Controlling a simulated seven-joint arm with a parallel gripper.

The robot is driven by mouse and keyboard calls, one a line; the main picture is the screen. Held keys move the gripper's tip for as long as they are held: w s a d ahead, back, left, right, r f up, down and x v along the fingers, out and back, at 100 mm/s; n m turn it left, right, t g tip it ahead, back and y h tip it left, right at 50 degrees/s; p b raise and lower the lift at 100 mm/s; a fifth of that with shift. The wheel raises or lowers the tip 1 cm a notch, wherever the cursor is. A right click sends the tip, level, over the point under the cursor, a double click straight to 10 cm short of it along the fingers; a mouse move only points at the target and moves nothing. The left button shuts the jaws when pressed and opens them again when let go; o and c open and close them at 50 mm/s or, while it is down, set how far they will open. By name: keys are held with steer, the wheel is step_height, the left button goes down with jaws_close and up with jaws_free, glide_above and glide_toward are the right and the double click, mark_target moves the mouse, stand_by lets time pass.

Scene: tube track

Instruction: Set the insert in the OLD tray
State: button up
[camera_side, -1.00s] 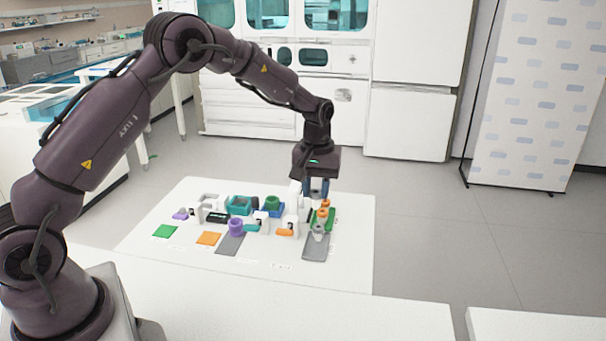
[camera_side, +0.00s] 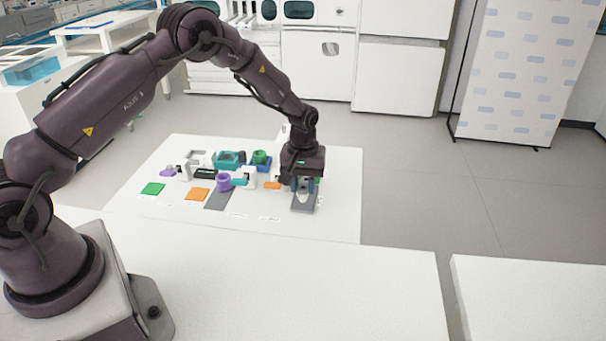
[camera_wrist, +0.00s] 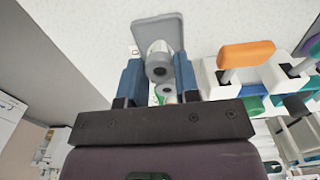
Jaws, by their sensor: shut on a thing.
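My gripper (camera_side: 304,187), with blue fingers, is low over the grey pad (camera_side: 304,207) at the table's right. In the wrist view, a pale grey insert with a dark round hole (camera_wrist: 158,67) sits between the fingertips, which are shut on its sides. The grey pad (camera_wrist: 152,28) shows just beyond it. I cannot tell whether the insert touches the pad. A second grey pad (camera_side: 217,201) lies left of centre, beside a purple ring-shaped piece (camera_side: 224,183). The labels are too small to read, so I cannot tell which tray is OLD.
An orange-topped white fixture (camera_wrist: 245,55) stands close to the right of my fingers in the wrist view. Green (camera_side: 152,189) and orange (camera_side: 198,194) pads lie at the front left. Teal (camera_side: 228,160) and green (camera_side: 261,157) parts stand behind.

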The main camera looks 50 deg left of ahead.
steer(key=shift+f, duration=0.5)
steer(key=shift+f, duration=0.15)
stand_by(0.5)
steer(key=o, duration=0.8)
step_height(320, 180, up, 13)
stand_by(0.6)
